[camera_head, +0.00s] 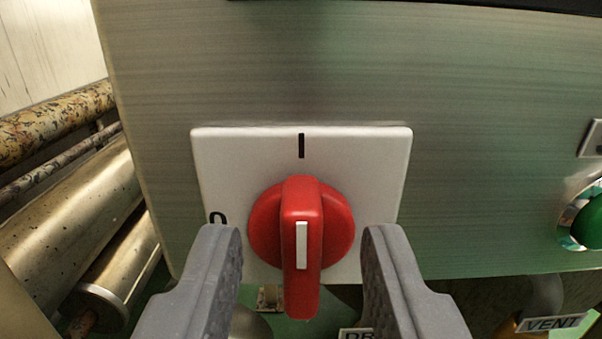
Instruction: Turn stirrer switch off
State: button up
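The stirrer switch is a red rotary knob (301,225) on a white square plate (250,160), mounted on a brushed metal panel. The knob's handle stands vertical, with its white mark in line with the black "I" (301,146) at the top of the plate. A "0" (217,218) shows at the plate's left edge, partly hidden by my left finger. My gripper (302,250) is open, with one grey finger on each side of the knob. Gaps show between the fingers and the knob's handle.
The metal panel (480,100) is bare around the plate. A green round button (592,222) sits at the right edge. Metal pipes (75,205) run along the left side. A "VENT" label (553,323) shows at the lower right, below the panel's bottom edge.

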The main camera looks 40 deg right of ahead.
jog(key=shift+x, duration=0.9)
grip_shut()
